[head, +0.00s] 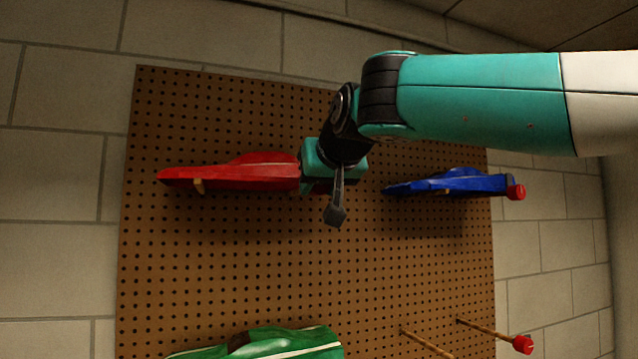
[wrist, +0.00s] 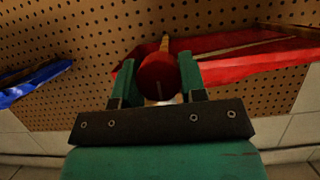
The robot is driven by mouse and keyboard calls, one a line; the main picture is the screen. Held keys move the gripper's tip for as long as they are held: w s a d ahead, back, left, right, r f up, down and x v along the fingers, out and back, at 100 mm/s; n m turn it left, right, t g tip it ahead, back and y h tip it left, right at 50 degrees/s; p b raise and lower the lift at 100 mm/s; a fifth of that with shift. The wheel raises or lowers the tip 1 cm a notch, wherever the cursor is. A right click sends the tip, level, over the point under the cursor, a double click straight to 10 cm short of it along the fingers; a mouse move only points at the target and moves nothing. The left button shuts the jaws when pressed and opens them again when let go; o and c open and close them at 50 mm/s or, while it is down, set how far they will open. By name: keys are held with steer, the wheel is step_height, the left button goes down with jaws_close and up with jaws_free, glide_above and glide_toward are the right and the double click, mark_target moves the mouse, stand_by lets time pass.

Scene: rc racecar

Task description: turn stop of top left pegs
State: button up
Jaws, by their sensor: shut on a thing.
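The top left pegs stick out of the brown pegboard (head: 360,270) and carry a red car (head: 230,173). One wooden peg (head: 199,187) shows under the car's left part. In the wrist view, a round red stop (wrist: 157,76) sits at the near end of another wooden peg (wrist: 164,44), beside the red car (wrist: 250,62). My gripper (wrist: 158,80) is shut on this stop, one teal finger on each side of it. In the head view, my gripper (head: 312,186) is at the car's right end and hides the stop.
A blue car (head: 450,184) hangs at the upper right, with a red stop (head: 516,192) at its right end. A green car (head: 270,346) is at the bottom. Two bare pegs stand at the lower right, one with a red stop (head: 523,344). The board's middle is clear.

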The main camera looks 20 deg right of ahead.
steer(key=m+b, duration=0.1)
steer(key=y+b, duration=0.1)
steer(key=b, duration=0.1)
steer(key=shift+d+f+m, duration=0.15)
steer(key=shift+f+m, duration=0.05)
steer(key=shift+m, duration=0.2)
steer(key=m+y+b, duration=0.2)
steer(key=m+b, duration=0.1)
steer(key=shift+b, duration=0.35)
steer(key=m+t+y+b, duration=0.1)
steer(key=m+y, duration=0.1)
steer(key=m, duration=0.2)
steer(key=shift+b, duration=0.35)
steer(key=m+t+y+b, duration=0.1)
steer(key=m, duration=0.1)
steer(key=m+t+y, duration=0.1)
steer(key=m, duration=0.1)
steer(key=shift+m+b, duration=0.3)
steer(key=shift+b, duration=0.05)
steer(key=o, duration=0.9)
steer(key=shift+s+d, duration=0.1)
steer(key=shift+s, duration=0.05)
